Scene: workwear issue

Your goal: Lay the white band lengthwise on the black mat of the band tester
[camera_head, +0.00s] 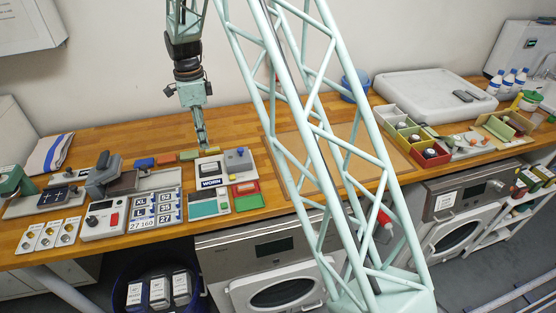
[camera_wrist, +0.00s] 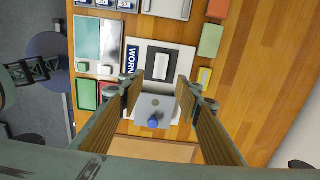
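The band tester is a white board (camera_wrist: 134,88) marked "WORN", with a black mat (camera_wrist: 150,62) and a grey block with a blue knob (camera_wrist: 153,122). A small white piece that looks like the white band (camera_wrist: 161,67) shows inside the mat's outline, its long side along the mat. I cannot tell how flat it lies. In the head view the tester (camera_head: 196,171) is on the bench below my gripper (camera_head: 202,146). In the wrist view my gripper (camera_wrist: 159,82) has its fingers wide apart, on either side of the white piece, with nothing between them in contact.
Orange (camera_wrist: 218,8), green (camera_wrist: 210,40) and yellow (camera_wrist: 204,76) blocks lie beside the tester. A teal-and-grey panel (camera_wrist: 100,40), a green tray (camera_wrist: 87,94) and a red one lie on its other side. Bare wood (camera_head: 250,145) is clear behind it.

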